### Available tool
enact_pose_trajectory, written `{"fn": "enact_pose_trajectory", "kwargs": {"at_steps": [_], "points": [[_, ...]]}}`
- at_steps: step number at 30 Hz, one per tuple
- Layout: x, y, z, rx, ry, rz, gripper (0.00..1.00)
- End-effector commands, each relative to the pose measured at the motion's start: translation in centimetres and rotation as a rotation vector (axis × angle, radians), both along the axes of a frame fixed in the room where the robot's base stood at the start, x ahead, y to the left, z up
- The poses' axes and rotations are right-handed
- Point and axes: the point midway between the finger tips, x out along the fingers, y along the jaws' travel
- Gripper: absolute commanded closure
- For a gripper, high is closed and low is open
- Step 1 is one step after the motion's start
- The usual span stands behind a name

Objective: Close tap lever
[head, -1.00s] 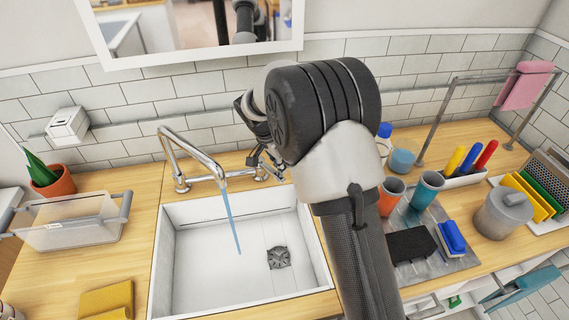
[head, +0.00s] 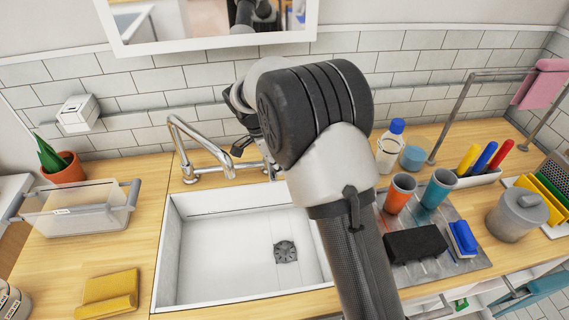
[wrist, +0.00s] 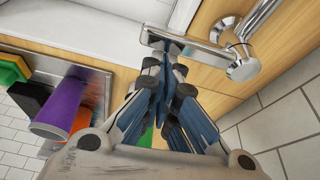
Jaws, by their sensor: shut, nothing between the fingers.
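The chrome tap (head: 203,148) stands behind the white sink (head: 172,245), its spout over the basin. No water runs from the spout. In the wrist view, the flat tap lever (wrist: 205,52) reaches out from a round chrome tap base (wrist: 243,69). My gripper (wrist: 172,46) is shut and empty, its fingertips at the lever; they overlap its outer half in the picture, and I cannot tell whether they touch. In the head view, my arm hides the lever and most of my gripper (head: 242,147).
Right of the sink are a bottle (head: 390,148), an orange cup (head: 399,194) and a teal cup (head: 438,188). A clear bin (head: 80,208) and a yellow cloth (head: 108,293) lie left. The tiled wall (head: 405,65) is close behind the tap.

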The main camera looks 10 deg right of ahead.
Motion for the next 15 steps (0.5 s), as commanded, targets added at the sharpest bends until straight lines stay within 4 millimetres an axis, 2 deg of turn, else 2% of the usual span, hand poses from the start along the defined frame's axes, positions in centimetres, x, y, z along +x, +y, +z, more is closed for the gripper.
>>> {"fn": "enact_pose_trajectory", "kwargs": {"at_steps": [11, 15], "points": [[0.0, 0.0, 0.0, 0.0, 0.0, 0.0, 1.0], [0.2, -1.3, 0.0, 0.0, -0.001, -0.002, 1.0]]}}
